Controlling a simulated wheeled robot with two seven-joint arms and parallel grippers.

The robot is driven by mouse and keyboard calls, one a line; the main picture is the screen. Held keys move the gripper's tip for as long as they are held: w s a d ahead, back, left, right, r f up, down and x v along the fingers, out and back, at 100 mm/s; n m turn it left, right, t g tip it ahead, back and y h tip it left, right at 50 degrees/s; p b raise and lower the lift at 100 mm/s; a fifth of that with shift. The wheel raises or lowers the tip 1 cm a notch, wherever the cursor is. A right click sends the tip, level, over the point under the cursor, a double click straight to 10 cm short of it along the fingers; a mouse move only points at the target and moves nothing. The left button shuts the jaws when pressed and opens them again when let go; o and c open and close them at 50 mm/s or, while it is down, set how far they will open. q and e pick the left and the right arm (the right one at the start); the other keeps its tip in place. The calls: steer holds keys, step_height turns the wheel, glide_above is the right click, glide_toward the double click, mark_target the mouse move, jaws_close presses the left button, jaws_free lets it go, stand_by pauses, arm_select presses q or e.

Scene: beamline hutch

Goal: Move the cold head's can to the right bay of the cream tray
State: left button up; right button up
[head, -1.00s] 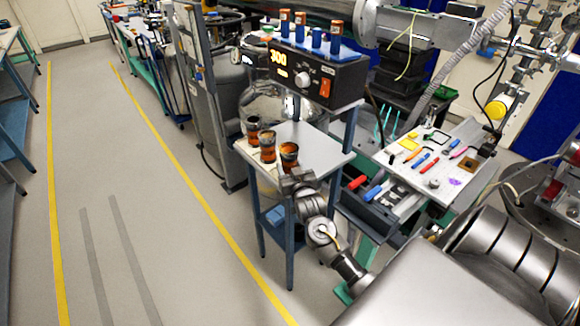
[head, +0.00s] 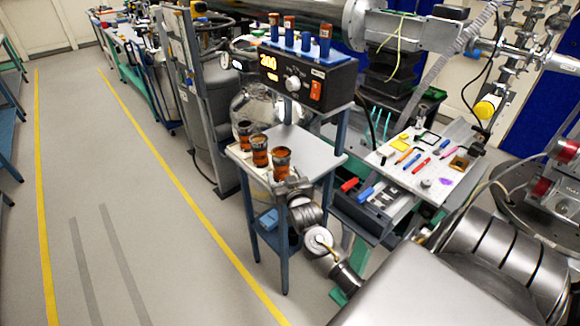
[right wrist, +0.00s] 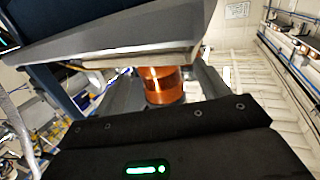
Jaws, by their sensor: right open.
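Three orange-and-black cans stand in a row along the left side of a small table: a far can (head: 245,133), a middle can (head: 259,151) and a near can (head: 281,163). I cannot tell which is the cold head's can. A pale, cream-looking strip (head: 245,163) shows under them, perhaps the cream tray; its bays are hidden. My right gripper (head: 288,186) is open at the table's front edge, just below the near can. In the right wrist view an orange can (right wrist: 162,88) shows between the open fingers; contact cannot be told. My left gripper is not in view.
A black controller box (head: 305,75) with a lit display and several blue-and-orange cylinders on top stands above the table's back. A tool tray (head: 440,190) with pens is to the right. The table top (head: 310,150) is bare right of the cans.

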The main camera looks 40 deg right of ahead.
steer(key=b+v, duration=0.1)
steer(key=v, duration=0.9)
steer(key=s+a+f+n+g+y, duration=0.1)
steer(key=a+f+g+y, duration=0.1)
steer(key=f, duration=0.8)
steer(key=a+f+n+g+y, duration=0.1)
steer(key=a+f+n+g, duration=0.15)
steer(key=f, duration=0.85)
steer(key=s+a+f+n+g+y, duration=0.15)
steer(key=s+f, duration=0.25)
steer(key=f, duration=0.4)
steer(key=s+a+f+g+y, duration=0.1)
steer(key=s+a+f, duration=0.2)
steer(key=s+f, duration=0.35)
steer(key=s+a+f+g, duration=0.1)
steer(key=s+f+g, duration=0.1)
steer(key=s+f, duration=0.4)
steer(key=s+a+f+n+g+y, duration=0.1)
steer(key=s+f, duration=0.6)
steer(key=s, duration=0.7)
steer(key=s+a+f+n+g, duration=0.1)
steer(key=s+a+f+g, duration=0.2)
steer(key=s+f, duration=0.3)
steer(key=s+g, duration=0.1)
steer(key=s, duration=0.3)
steer(key=shift+f+g, duration=0.15)
steer(key=shift+g, duration=0.25)
steer(key=shift+y, duration=0.25)
